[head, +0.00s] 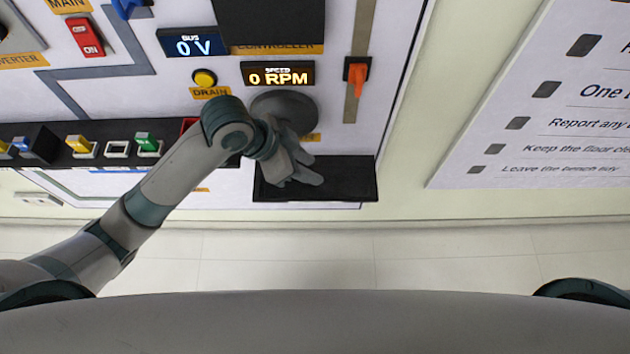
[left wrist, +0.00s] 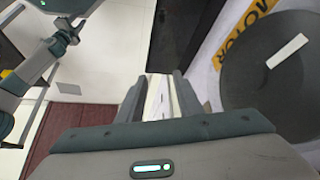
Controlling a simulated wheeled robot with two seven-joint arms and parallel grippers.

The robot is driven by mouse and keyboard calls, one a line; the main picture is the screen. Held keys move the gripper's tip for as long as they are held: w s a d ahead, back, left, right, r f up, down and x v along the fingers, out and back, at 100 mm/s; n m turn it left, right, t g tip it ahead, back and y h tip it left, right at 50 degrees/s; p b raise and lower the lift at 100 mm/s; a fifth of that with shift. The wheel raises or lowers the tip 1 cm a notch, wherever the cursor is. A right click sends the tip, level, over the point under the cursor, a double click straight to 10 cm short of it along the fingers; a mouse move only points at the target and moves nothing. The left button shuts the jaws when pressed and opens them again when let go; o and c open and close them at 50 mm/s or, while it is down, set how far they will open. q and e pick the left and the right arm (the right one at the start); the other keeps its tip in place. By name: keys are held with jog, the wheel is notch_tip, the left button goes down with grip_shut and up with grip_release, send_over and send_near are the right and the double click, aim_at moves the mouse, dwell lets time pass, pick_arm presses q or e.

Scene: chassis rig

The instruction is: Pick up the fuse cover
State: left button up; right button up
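I cannot pick out a fuse cover for certain in either view. A fuse rack (head: 60,158) with yellow and green fuse handles and a white empty frame (head: 117,149) is at the left in the head view. My left gripper (head: 306,179) is in front of the black tray (head: 345,182) below the round grey motor disc (head: 270,106). In the left wrist view its fingers (left wrist: 160,88) stand apart with a pale strip showing between them, which looks like background. The motor disc (left wrist: 285,85) is to their right.
Above are a speed display (head: 278,75) reading 0 RPM, a yellow drain button (head: 205,78) and an orange slider lever (head: 356,73). A rules board (head: 560,110) hangs at the right. The pale floor (head: 400,260) below the panel is clear.

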pick_arm(q)
jog(key=w+a+r+m+g+y, duration=0.1)
jog(key=a+r+m+y, duration=0.1)
jog(key=a+r+m, duration=0.1)
jog(key=shift+w+a+r+m+g+y, duration=0.3)
jog(key=shift+a+r+m+g, duration=0.1)
jog(key=shift+a+r, duration=0.4)
pick_arm(e)
jog(key=shift+w+a, duration=0.1)
jog(key=shift+a, duration=0.05)
pick_arm(q)
jog(key=shift+d+r, duration=0.1)
jog(key=shift+d, duration=0.05)
